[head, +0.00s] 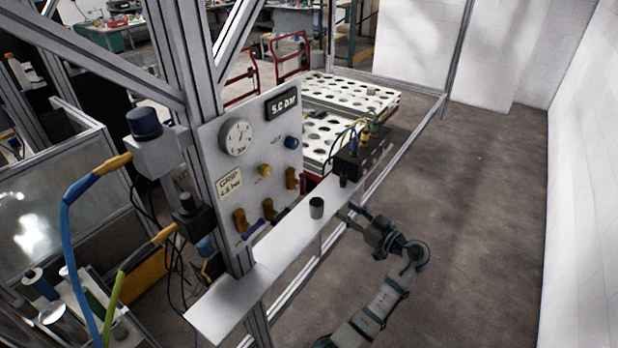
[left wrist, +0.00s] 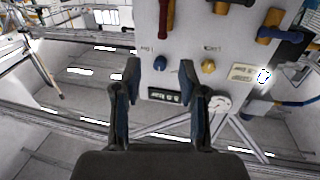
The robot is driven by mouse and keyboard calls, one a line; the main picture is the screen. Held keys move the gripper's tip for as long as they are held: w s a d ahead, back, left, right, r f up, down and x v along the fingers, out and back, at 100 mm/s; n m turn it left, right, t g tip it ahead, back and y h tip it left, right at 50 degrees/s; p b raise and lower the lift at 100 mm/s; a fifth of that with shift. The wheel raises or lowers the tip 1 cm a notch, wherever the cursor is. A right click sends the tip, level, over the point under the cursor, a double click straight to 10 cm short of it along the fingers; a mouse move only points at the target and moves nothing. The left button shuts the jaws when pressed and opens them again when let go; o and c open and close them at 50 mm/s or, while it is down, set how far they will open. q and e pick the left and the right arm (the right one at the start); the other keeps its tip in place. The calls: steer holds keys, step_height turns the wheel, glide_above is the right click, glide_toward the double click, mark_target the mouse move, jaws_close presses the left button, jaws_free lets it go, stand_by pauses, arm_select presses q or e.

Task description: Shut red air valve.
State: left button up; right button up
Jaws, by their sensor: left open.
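A grey upright panel (head: 222,170) carries a gauge, knobs and several valve handles. In the left wrist view the panel (left wrist: 185,40) appears upside down. A dark red valve handle (left wrist: 165,16) points along the panel near the top of that view; in the head view the matching rightmost handle (head: 292,178) looks orange-brown. Two more handles, brown with blue parts, sit beside it (head: 269,208) (head: 240,220). My left gripper (head: 347,211) is open and empty, right of the panel and apart from it. Its fingers (left wrist: 159,78) frame a blue knob (left wrist: 160,63) in the wrist view. My right gripper is not visible.
A white shelf (head: 235,305) runs below the panel, with a dark cylinder (head: 316,207) and a black connector box (head: 362,158) on it. A metal post (head: 190,60) stands left of the panel. Open floor (head: 480,200) lies to the right.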

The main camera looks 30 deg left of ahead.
arm_select(q)
glide_toward(304, 183)
steer(key=p+x, duration=0.3)
steer(key=x, duration=0.5)
steer(key=shift+w+a+r, duration=0.1)
steer(key=shift+w+a, duration=0.05)
steer(key=shift+a, duration=0.05)
steer(key=shift+w+a, duration=0.25)
steer(key=shift+a, duration=0.35)
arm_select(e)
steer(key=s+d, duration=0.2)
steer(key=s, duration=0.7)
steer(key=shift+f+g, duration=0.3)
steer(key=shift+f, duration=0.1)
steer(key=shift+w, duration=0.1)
arm_select(q)
steer(key=shift+d, duration=0.1)
jaws_close()
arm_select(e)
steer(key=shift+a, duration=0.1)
